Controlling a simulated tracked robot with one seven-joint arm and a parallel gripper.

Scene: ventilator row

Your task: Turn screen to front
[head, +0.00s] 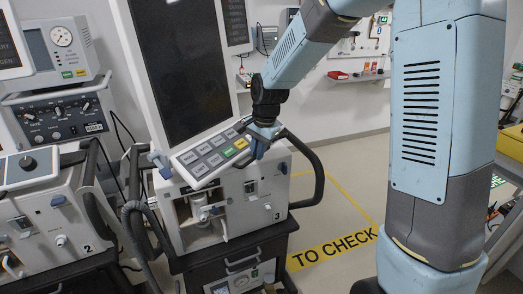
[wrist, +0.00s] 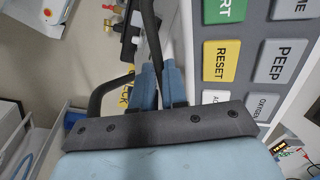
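The ventilator marked 3 carries a tall dark screen (head: 180,65) in a pale frame, with a keypad (head: 215,152) of grey, green and yellow keys below it. The screen faces obliquely to one side of my view. A blue grip (head: 159,162) sticks out at the keypad's left end. My gripper (head: 262,142) is at the keypad's right end, pointing down beside its edge. In the wrist view the blue fingers (wrist: 158,86) are close together beside the keypad (wrist: 232,62), with a black bar across them. Whether they hold anything is hidden.
A black handle rail (head: 318,175) curves out from the right of the ventilator's white body (head: 240,205). Another ventilator, marked 2 (head: 60,215), stands close on the left.

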